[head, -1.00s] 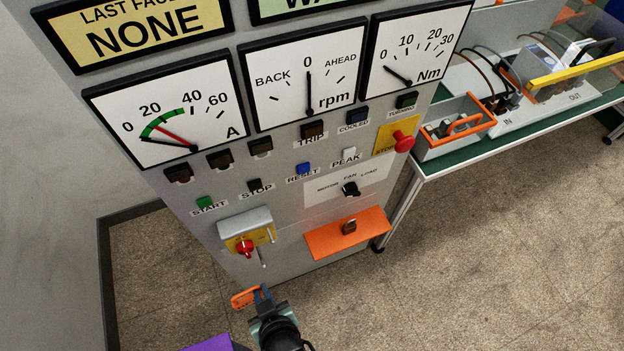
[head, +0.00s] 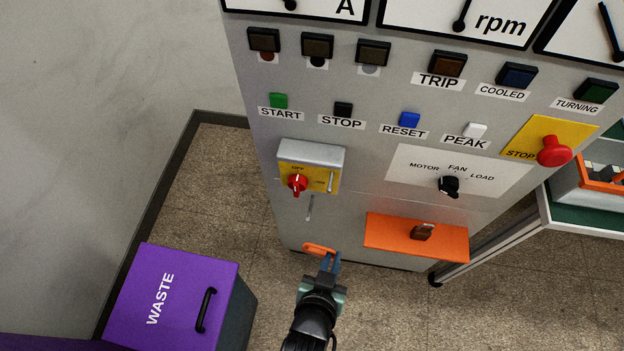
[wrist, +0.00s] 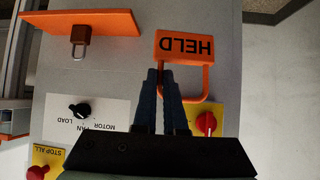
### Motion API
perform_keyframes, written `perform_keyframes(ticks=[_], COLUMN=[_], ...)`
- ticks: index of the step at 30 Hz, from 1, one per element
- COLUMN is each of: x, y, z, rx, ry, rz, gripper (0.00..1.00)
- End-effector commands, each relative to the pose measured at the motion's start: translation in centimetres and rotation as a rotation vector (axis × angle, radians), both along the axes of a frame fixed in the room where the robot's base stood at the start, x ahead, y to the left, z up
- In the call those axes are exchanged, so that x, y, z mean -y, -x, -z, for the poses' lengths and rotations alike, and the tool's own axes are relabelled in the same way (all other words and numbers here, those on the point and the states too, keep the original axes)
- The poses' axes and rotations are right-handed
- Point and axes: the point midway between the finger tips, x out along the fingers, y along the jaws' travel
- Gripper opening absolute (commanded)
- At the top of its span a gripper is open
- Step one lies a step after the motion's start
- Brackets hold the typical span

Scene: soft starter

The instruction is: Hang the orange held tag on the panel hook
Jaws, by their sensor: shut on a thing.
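The orange held tag (head: 318,249) is at the tip of my gripper (head: 329,262) in the head view. In the wrist view the tag (wrist: 185,45) shows upside-down "HELD" lettering and an open loop frame (wrist: 211,85). My gripper (wrist: 165,75) is shut on the tag's loop side. A thin grey rod, probably the panel hook (head: 310,207), sticks out below the yellow switch box with the red knob (head: 298,184). The tag appears below this rod in the head view and apart from it. I cannot make out the hook in the wrist view.
An orange shelf (head: 390,236) with a brown padlock (head: 422,232) juts from the panel to the right of my gripper. A fan selector (head: 448,186) and red stop button (head: 555,151) are above. A purple waste bin (head: 180,285) stands at left; bare floor lies between.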

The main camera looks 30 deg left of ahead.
Motion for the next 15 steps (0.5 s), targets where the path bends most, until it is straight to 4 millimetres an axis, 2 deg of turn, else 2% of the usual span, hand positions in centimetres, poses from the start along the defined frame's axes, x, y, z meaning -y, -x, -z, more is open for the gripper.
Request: perform_keyframes(ticks=[1, 6, 10, 15], x=[-0.7, -2.4, -3.5, -4.2], y=[0.1, 0.3, 0.5, 0.7], z=[2.6, 5.7, 7.3, 8.1], rx=[0.012, 0.044, 0.062, 0.076], ry=[-0.003, -0.011, -0.017, -0.022], rz=[-0.017, -0.063, -0.089, -0.109], gripper=[0.00, 0.00, 0.00, 0.00])
